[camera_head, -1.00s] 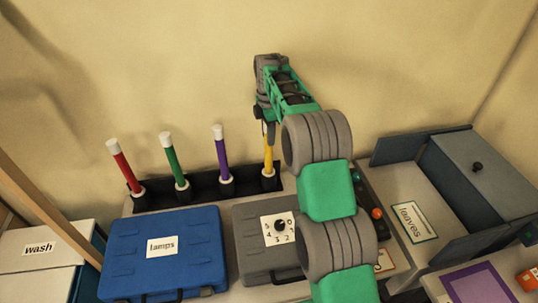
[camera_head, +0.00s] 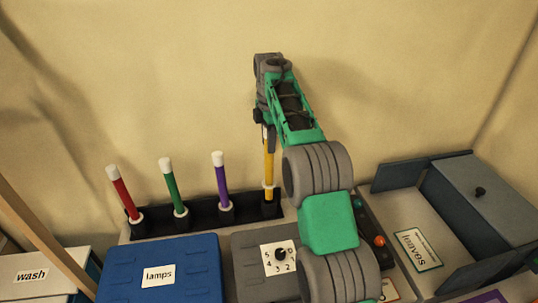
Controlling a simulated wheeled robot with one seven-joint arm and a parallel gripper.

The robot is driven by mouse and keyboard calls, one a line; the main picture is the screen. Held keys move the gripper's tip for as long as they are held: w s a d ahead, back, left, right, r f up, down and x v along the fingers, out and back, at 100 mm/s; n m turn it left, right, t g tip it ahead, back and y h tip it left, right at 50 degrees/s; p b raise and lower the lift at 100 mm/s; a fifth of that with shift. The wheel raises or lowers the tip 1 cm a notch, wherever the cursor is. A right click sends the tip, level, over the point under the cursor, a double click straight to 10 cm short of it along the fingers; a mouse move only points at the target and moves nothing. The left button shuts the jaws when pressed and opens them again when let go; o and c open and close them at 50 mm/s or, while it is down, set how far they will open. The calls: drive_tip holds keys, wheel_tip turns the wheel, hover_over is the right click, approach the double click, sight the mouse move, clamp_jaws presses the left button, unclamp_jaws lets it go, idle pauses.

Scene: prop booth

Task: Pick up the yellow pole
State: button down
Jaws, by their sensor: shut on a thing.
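The yellow pole (camera_head: 269,160) stands upright at the right end of a black rack (camera_head: 245,212). My gripper (camera_head: 269,138) is shut on its upper part, coming from above, and hides its top. The pole's white collar shows above the rack, with a short yellow length below it. I cannot tell whether its lower end is still inside the socket.
Red (camera_head: 122,192), green (camera_head: 172,185) and purple (camera_head: 221,180) poles stand in the rack to the left. A blue "lamps" case (camera_head: 195,260) and a grey case with a dial (camera_head: 250,262) lie in front. An open grey box (camera_head: 490,205) is at right.

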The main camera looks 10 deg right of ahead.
wheel_tip(320, 180, up, 4)
drive_tip(key=shift+f, duration=0.25)
drive_tip(key=s+a+b, duration=0.3)
drive_tip(key=s+a, duration=0.1)
drive_tip(key=a, duration=0.4)
drive_tip(key=s+a+b, duration=0.4)
drive_tip(key=s+a, duration=0.1)
drive_tip(key=a, duration=0.2)
drive_tip(key=shift+a+r, duration=0.25)
drive_tip(key=shift+a, duration=0.15)
drive_tip(key=shift+r, duration=0.15)
drive_tip(key=shift+w+d, duration=0.1)
